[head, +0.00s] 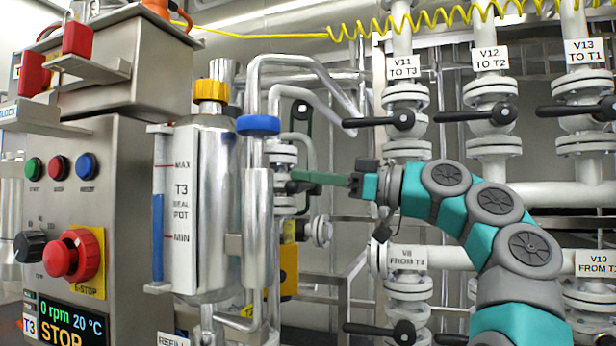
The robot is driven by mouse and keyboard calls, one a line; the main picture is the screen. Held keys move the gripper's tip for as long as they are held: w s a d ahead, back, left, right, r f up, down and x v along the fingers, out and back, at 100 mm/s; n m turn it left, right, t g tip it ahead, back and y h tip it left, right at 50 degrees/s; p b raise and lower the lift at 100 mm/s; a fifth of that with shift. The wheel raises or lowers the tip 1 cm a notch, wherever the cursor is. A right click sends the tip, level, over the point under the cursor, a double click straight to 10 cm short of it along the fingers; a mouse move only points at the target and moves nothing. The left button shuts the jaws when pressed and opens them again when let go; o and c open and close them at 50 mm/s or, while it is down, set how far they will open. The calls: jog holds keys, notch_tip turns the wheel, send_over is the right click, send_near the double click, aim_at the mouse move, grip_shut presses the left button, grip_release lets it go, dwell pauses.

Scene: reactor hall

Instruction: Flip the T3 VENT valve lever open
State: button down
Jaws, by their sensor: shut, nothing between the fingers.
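No label reading T3 VENT is legible. A small flanged valve (283,158) stands on the pipe just right of the T3 seal pot (201,200). A dark part, perhaps its lever, shows at its front beside my fingertips. My gripper (300,177) reaches in from the right with its green fingers shut and level, holding nothing. The fingertips are at or very near the valve's dark part; I cannot tell whether they touch. A black upright handle (302,114) shows above the fingers; I cannot tell which valve it belongs to.
Valves V11 (405,95), V12 (490,93) and V13 (583,91) with black levers stand behind my arm. A control cabinet (122,160) with a red stop knob (75,255) is at left. Bent pipes (310,65) crowd the valve.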

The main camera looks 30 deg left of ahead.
jog(key=f+n, duration=0.1)
jog(key=f+n+b, duration=0.1)
jog(key=shift+w+f, duration=0.2)
jog(key=shift+f, duration=0.1)
jog(key=w+f+n+g+h+p, duration=0.1)
jog(key=w+f+n+p, duration=0.2)
jog(key=w+f+n, duration=0.4)
jog(key=shift+w+a+f+n+p, duration=0.35)
jog(key=shift+f+n, duration=0.2)
jog(key=shift+n, duration=0.85)
